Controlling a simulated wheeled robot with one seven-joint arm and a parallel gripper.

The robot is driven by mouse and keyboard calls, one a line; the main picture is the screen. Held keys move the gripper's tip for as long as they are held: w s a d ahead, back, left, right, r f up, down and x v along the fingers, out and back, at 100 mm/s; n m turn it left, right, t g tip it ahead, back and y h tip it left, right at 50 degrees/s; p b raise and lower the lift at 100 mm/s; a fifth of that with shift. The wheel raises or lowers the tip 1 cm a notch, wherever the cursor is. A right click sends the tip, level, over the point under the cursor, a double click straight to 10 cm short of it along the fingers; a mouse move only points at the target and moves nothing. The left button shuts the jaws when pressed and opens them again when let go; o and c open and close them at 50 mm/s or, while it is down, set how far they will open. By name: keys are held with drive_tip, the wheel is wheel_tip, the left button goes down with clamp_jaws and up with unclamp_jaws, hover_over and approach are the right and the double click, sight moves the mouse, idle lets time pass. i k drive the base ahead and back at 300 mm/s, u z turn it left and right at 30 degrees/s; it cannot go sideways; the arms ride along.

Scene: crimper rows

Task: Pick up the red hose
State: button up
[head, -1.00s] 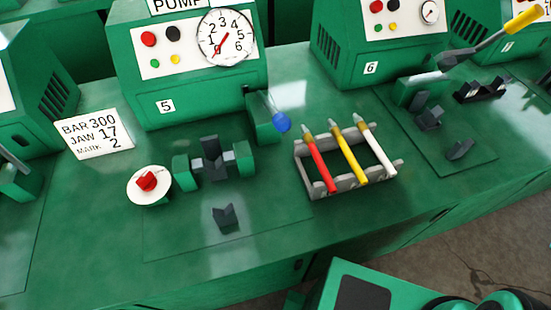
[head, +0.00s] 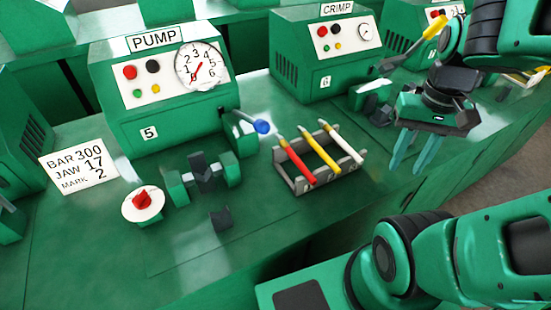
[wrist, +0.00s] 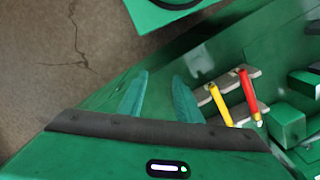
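The red hose (head: 297,162) lies in a grey rack (head: 301,187), leftmost of three hoses, in the head view. A yellow hose (head: 324,152) and a white hose (head: 343,148) lie beside it. In the wrist view the red hose (wrist: 247,93) and the yellow hose (wrist: 220,103) show right of the fingers; the white hose is not clear there. My gripper (head: 413,165) is open and empty, to the right of the rack and apart from it, fingers pointing down. Its two teal fingers also show in the wrist view (wrist: 160,95).
Left of the rack stand a pump box (head: 165,95) marked 5, a blue-knobbed lever (head: 261,127), a clamp (head: 205,175), a red knob dial (head: 142,203) and a sign (head: 78,165). A crimp box (head: 325,55) stands behind. The front bench strip is clear.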

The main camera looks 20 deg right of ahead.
sight(287, 147)
drive_tip(key=u, duration=0.75)
drive_tip(key=k, duration=1.25)
drive_tip(key=z, duration=0.45)
drive_tip(key=i, duration=1)
